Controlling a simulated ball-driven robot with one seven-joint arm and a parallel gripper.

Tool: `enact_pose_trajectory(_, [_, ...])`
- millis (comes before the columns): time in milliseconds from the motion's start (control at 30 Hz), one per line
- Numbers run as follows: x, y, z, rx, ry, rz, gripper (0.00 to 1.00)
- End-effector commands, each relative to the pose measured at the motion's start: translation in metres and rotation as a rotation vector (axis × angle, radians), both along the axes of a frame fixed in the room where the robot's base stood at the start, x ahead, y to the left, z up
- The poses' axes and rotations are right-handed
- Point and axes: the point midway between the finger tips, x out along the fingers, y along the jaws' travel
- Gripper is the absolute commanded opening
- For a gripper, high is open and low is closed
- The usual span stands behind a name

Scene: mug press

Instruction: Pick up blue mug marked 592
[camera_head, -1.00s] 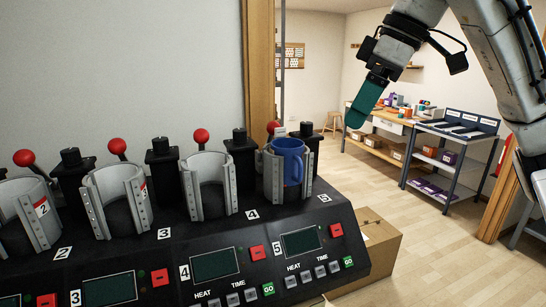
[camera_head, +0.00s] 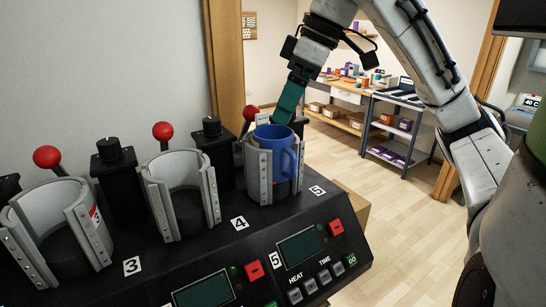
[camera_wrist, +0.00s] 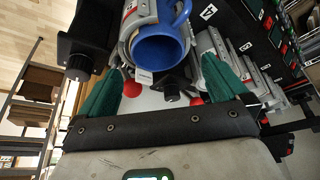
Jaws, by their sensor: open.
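The blue mug (camera_head: 272,140) stands upright in the metal clamp of press station 5 (camera_head: 259,176), its handle toward the right. In the wrist view the mug (camera_wrist: 160,50) shows its open rim, just beyond the fingertips. No 592 mark can be read on it. My gripper (camera_head: 285,110) has green fingers and is behind and slightly above the mug in the head view. In the wrist view my gripper (camera_wrist: 165,78) is open, its fingers apart and nothing between them.
The black press has further empty clamps, such as the one at station 4 (camera_head: 182,195), and red-knobbed levers (camera_head: 162,131). Shelves with boxes (camera_head: 385,125) stand in the background. The wood floor at right (camera_head: 390,230) is clear.

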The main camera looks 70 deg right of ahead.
Motion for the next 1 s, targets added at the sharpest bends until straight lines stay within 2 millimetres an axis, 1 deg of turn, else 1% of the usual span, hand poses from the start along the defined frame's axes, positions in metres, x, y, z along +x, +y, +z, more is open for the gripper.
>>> enact_pose_trajectory(167, [0.006, -0.001, -0.013, 0.001, 0.001, -0.001, 1.0])
enact_pose_trajectory(300, [0.015, -0.003, -0.032, 0.002, 0.001, -0.001, 1.0])
enact_pose_trajectory(400, [0.019, -0.002, -0.043, 0.002, 0.001, -0.001, 1.0])
enact_pose_trajectory(500, [0.021, -0.001, -0.048, 0.001, -0.001, -0.002, 1.0])
enact_pose_trajectory(700, [0.022, -0.001, -0.049, 0.001, -0.001, -0.002, 1.0])
enact_pose_trajectory(767, [0.022, -0.001, -0.049, 0.0, -0.001, -0.002, 0.96])
enact_pose_trajectory(1000, [0.022, -0.001, -0.049, 0.0, 0.0, -0.002, 0.73])
